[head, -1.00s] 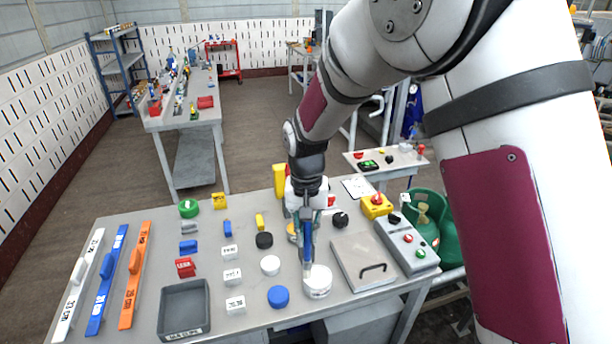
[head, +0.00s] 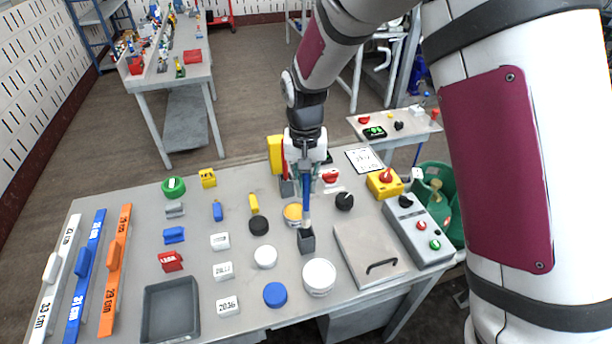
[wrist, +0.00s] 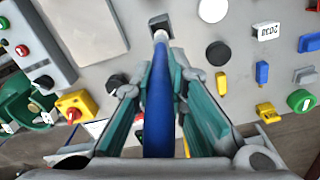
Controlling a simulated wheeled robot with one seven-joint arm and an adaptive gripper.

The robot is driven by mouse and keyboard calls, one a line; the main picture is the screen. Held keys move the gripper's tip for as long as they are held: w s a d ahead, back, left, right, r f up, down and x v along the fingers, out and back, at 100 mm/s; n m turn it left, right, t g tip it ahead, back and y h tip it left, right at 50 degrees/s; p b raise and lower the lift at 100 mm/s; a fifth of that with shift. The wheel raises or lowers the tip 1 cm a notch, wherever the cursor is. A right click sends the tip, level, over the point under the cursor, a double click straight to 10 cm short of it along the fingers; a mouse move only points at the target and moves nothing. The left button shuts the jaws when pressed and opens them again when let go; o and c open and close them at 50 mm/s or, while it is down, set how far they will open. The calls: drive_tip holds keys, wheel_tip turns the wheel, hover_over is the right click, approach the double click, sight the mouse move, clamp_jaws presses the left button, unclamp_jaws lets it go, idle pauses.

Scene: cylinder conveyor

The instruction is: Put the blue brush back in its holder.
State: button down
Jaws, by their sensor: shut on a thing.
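My gripper (head: 306,178) is shut on the blue brush (head: 306,200) and holds it upright over the table, pale tip down. In the wrist view, the brush (wrist: 158,105) runs between the two green-sided fingers (wrist: 160,85). The holder is a small dark grey open box (head: 307,243) standing on the table right below the brush. It also shows at the top of the wrist view (wrist: 161,20). The tip is at or just above the holder's mouth; I cannot tell whether it is inside.
A white tub (head: 319,278) stands just in front of the holder, and a yellow-topped tin (head: 292,214) just behind it. A grey lidded panel (head: 370,250) lies to the right. White (head: 265,257) and blue (head: 275,295) round lids and a grey tray (head: 171,310) are left.

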sight(306, 211)
drive_tip(key=shift+f+b, duration=1.05)
drive_tip(key=shift+f, duration=4.4)
drive_tip(key=c, duration=1.5)
unclamp_jaws()
drive_tip(key=shift+c, duration=0.2)
wheel_tip(306, 211, up, 12)
drive_tip(key=shift+r, duration=0.1)
drive_tip(key=s+d+r+t, duration=0.2)
drive_tip(key=s+d+r, duration=0.5)
drive_tip(key=r, duration=0.2)
drive_tip(key=s+d+r+t, duration=0.2)
drive_tip(key=s+d+r, duration=0.55)
drive_tip(key=r, duration=0.25)
drive_tip(key=shift+t, duration=0.8)
drive_tip(key=s+d, duration=0.1)
drive_tip(key=s, duration=0.1)
drive_tip(key=s+d+r, duration=0.1)
drive_tip(key=s, duration=0.1)
drive_tip(key=s+d, duration=0.1)
drive_tip(key=s, duration=0.2)
drive_tip(key=shift+s+d+r, duration=0.1)
drive_tip(key=shift+d+r, duration=0.05)
drive_tip(key=shift+d, duration=0.15)
